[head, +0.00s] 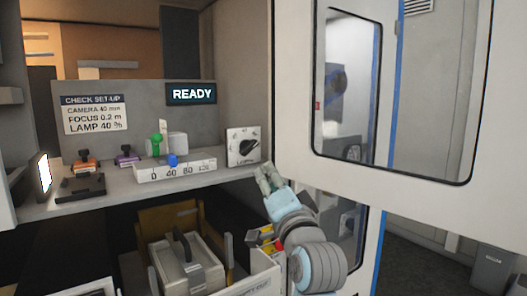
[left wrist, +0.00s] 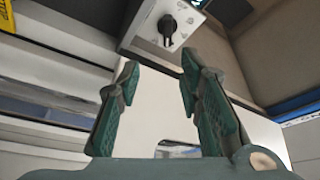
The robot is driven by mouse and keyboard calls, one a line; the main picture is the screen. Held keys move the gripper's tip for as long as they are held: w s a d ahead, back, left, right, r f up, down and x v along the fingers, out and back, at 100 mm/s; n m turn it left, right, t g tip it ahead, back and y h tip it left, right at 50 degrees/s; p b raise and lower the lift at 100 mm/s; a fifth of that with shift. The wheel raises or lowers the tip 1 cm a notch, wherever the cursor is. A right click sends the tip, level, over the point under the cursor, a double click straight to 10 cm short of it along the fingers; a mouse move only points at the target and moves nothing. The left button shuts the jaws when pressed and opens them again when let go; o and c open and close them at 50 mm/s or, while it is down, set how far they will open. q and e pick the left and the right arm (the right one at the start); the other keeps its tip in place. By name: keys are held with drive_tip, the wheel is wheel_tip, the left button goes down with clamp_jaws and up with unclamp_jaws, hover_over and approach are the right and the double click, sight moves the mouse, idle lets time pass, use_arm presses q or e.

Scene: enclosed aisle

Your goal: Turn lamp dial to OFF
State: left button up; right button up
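The lamp dial is a black knob (head: 249,147) on a white square panel (head: 235,157) at the right end of the shelf. The marks around it are too small to read, so I cannot tell its setting. In the left wrist view the knob (left wrist: 167,27) shows upside down near the top, beyond my fingers. My left gripper (head: 266,176) is just below and right of the panel, in front of the shelf edge, apart from the dial. Its green fingers (left wrist: 158,85) are spread with nothing between them. My right gripper is not in view.
A sign (head: 95,114) reads "LAMP 40 %", and a display (head: 191,94) reads "READY". A numbered white scale (head: 176,170) and small coloured parts stand left of the dial. A grey case (head: 187,270) sits below. A white windowed door (head: 420,195) is close on the right.

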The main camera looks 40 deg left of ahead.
use_arm(q)
drive_tip(key=w, duration=0.1)
drive_tip(key=p, duration=0.2)
approach(250, 150)
drive_tip(key=a+r, duration=0.1)
drive_tip(key=a, duration=0.2)
drive_tip(key=w+a, duration=0.2)
drive_tip(key=w, duration=0.1)
drive_tip(key=w+a, duration=0.1)
drive_tip(key=w, duration=0.1)
drive_tip(key=shift+a+r+p, duration=0.25)
drive_tip(key=shift+a+p, duration=0.05)
drive_tip(key=shift+p, duration=0.1)
drive_tip(key=shift+w+a, duration=0.1)
drive_tip(key=shift+w, duration=0.2)
drive_tip(key=shift+s+r, duration=0.2)
drive_tip(key=shift+s, duration=0.15)
clamp_jaws()
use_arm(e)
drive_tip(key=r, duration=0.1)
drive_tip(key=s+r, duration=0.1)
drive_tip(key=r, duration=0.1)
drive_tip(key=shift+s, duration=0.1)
